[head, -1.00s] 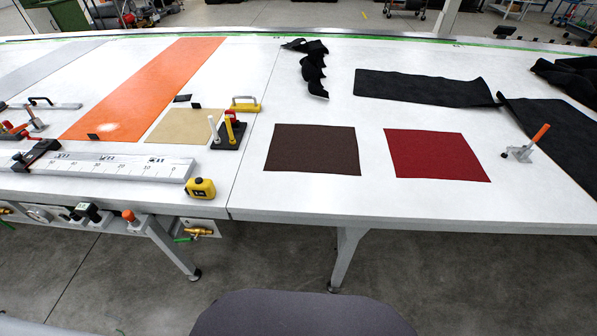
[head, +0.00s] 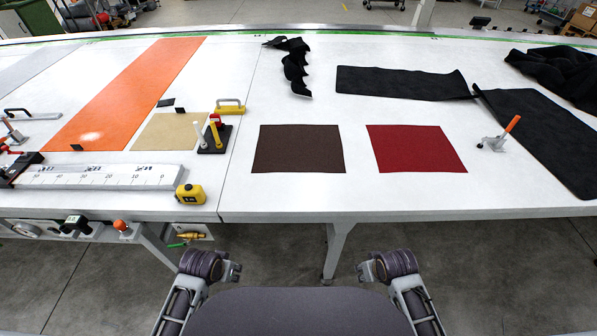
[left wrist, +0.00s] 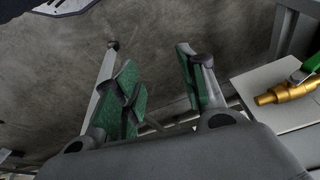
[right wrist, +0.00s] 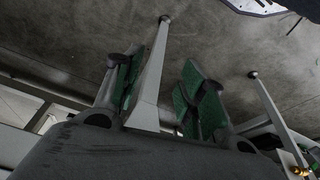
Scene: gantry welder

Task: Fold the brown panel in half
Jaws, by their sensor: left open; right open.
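The brown panel (head: 298,149) lies flat and unfolded on the white table, left of a dark red panel (head: 416,149). It is a dark brown, nearly square sheet. My left gripper (head: 236,270) is in front of the table, below its front edge, apart from the panel. In the left wrist view its green-padded fingers (left wrist: 165,88) are apart with nothing between them. My right gripper (head: 362,272) is also below the front edge, to the right. In the right wrist view its fingers (right wrist: 158,92) are apart and hold nothing; a table leg shows behind them.
A clamp on a black base (head: 214,136), a tan panel (head: 172,131) and a yellow tape measure (head: 190,194) lie left of the brown panel. Black cloth strips (head: 403,83) lie behind. A toggle clamp (head: 497,137) stands at right. The table in front of the panel is clear.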

